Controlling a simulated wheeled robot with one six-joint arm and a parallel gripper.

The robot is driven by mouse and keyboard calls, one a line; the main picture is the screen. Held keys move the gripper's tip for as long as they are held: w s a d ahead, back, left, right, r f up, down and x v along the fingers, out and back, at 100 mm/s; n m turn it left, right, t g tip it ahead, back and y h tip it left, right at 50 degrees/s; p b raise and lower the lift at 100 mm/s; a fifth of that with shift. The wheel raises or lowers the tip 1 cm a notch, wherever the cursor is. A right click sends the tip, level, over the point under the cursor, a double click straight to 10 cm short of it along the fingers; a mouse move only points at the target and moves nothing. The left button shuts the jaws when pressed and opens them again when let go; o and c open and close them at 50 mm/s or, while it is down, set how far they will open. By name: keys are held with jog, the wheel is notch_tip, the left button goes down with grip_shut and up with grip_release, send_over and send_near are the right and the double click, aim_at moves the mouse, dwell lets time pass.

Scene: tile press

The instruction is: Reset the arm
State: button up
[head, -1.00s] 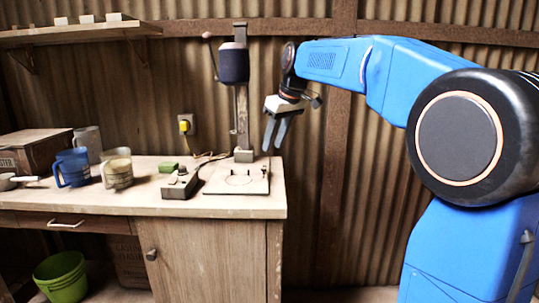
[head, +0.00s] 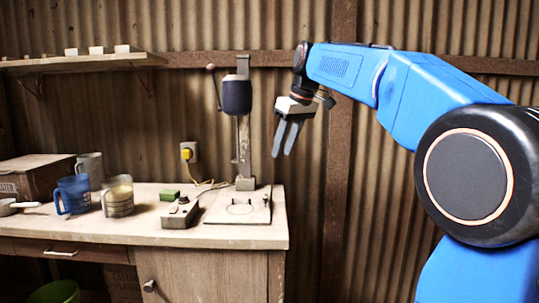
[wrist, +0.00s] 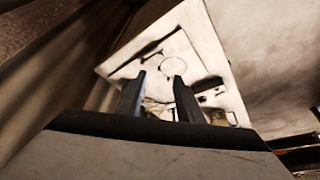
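My gripper (head: 287,138) hangs in the air in the head view, fingers pointing down, to the right of the press column. Its two fingers (wrist: 157,92) are apart in the wrist view, with nothing seen between them but the bench surface beyond. The tile press (head: 237,97) stands at the right end of the bench, with a dark cylindrical head on an upright column. Its flat base plate (head: 254,211) with a circle outline lies below and left of my gripper.
A shelf (head: 80,62) is above. The space right of the bench is clear.

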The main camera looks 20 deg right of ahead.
jog(key=s+d+f+m+h, duration=0.1)
jog(key=s+f+m, duration=0.4)
jog(key=s+f, duration=2.8)
jog(key=shift+s+f+m+t+h, duration=0.35)
jog(key=shift+s+h, duration=0.25)
jog(key=shift+s, duration=0.6)
